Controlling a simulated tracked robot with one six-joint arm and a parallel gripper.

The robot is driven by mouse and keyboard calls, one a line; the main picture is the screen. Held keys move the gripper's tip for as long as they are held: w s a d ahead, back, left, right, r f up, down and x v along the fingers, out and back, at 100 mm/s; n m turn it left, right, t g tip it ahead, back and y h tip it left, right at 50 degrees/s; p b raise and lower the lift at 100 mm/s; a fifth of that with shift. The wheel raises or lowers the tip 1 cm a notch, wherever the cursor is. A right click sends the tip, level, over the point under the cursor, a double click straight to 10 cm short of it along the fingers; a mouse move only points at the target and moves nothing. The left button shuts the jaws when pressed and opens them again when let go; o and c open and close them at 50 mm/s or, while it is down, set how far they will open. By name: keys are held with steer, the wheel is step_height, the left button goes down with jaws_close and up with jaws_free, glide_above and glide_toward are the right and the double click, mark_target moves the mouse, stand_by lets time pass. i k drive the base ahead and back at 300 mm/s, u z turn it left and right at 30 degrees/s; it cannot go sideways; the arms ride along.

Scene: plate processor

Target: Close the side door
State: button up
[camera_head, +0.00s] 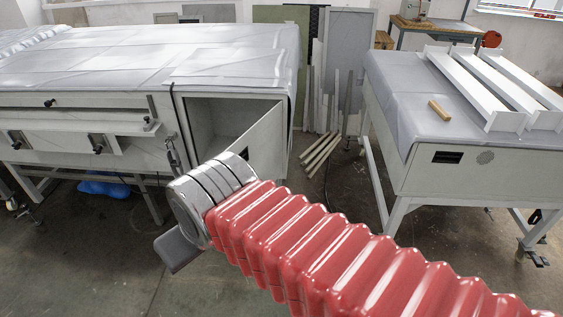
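The side door (262,138) is a pale grey panel on the front of the large grey plate processor (85,130). It stands ajar, and the dark inside of the compartment (215,118) shows to its left. My red ribbed arm and silver wrist cross in front and hide the door's lower part. My gripper (178,250) shows as a grey flat piece beyond the wrist, in front of and below the opening. Its fingertips cannot be made out clearly, nor whether it touches anything. A small metal piece (173,155) stands by the opening's left edge.
A second grey table (430,175) at the right carries long white metal channels (490,85) and a small wooden block (439,110). Wooden strips (322,150) lie on the floor between the machines. A blue object (103,187) lies under the processor. Floor at lower left is clear.

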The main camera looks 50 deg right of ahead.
mark_target(262, 146)
steer(key=z, duration=1.2)
steer(key=i, duration=1)
steer(key=z, duration=0.6)
steer(key=k, duration=0.7)
